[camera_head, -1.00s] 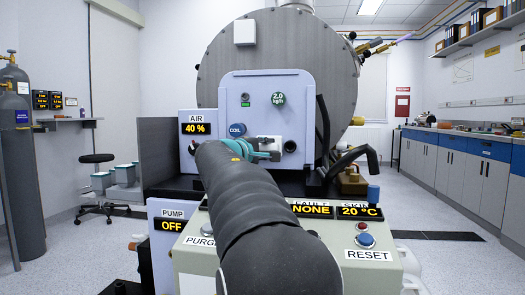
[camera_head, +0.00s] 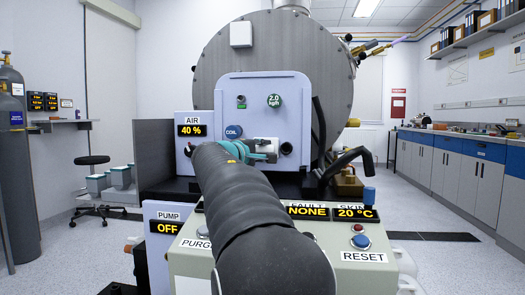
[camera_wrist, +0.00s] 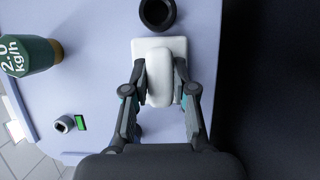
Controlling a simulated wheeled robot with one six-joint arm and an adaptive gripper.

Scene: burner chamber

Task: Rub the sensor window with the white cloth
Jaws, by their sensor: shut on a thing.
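My gripper (camera_wrist: 160,82) is shut on the white cloth (camera_wrist: 160,72), a rounded white pad between its fingers. In the wrist view the pad lies against or just in front of a flat white square (camera_wrist: 145,46) on the pale burner panel. I cannot tell whether the square is part of the cloth or a plate on the panel.
A dark round port (camera_wrist: 157,13) sits beside the white square. The panel also bears a green 2.0 kg/h knob (camera_head: 274,100) and a blue COIL knob (camera_head: 233,131). A black bent handle (camera_head: 350,160) stands right of the panel. A control console (camera_head: 345,245) is below my arm.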

